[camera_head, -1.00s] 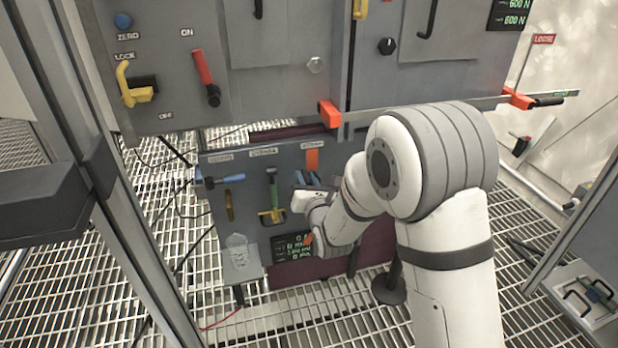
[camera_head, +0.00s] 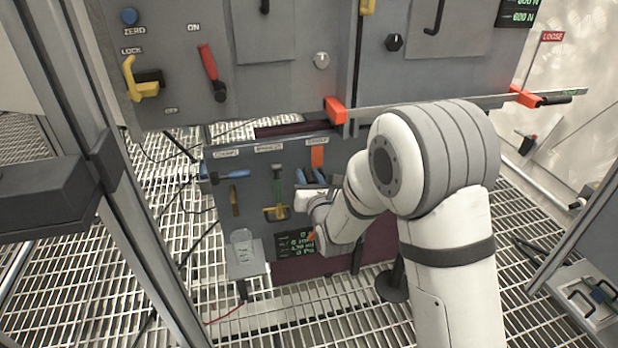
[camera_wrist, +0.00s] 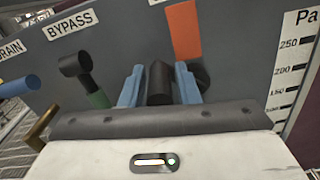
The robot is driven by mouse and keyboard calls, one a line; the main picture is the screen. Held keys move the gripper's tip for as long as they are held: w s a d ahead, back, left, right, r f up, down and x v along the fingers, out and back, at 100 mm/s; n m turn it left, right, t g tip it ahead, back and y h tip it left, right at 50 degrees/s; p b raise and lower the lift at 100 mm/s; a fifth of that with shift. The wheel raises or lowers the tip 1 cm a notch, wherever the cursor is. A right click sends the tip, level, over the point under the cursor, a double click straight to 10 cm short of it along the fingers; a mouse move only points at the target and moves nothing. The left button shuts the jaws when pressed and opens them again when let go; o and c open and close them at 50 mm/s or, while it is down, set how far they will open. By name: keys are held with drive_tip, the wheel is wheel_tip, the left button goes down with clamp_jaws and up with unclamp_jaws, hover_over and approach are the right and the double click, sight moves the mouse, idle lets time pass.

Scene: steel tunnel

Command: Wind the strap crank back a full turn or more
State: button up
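In the wrist view, a dark upright cylinder (camera_wrist: 159,83), which looks like the crank's handle, stands between the blue fingers of my gripper (camera_wrist: 160,80). Narrow gaps seem to show on both sides of it, so the fingers look open around it. A dark round part (camera_wrist: 201,76) is partly hidden behind the right finger. An orange strip (camera_wrist: 183,30), which looks like the strap, hangs on the grey panel just above. In the head view my gripper (camera_head: 312,177) is at the lower panel, below the orange strip (camera_head: 317,157); my wrist hides the crank there.
A green-handled valve (camera_head: 276,192) under the BYPASS label and a blue handle (camera_head: 233,174) are left of my gripper. A clear beaker (camera_head: 242,245) and a green readout (camera_head: 295,243) are below. A long bar with orange clamps (camera_head: 335,110) crosses above.

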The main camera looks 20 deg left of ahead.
drive_tip(key=p+v, duration=0.2)
drive_tip(key=v, duration=0.6)
drive_tip(key=shift+o, duration=0.4)
drive_tip(key=shift+a, duration=0.1)
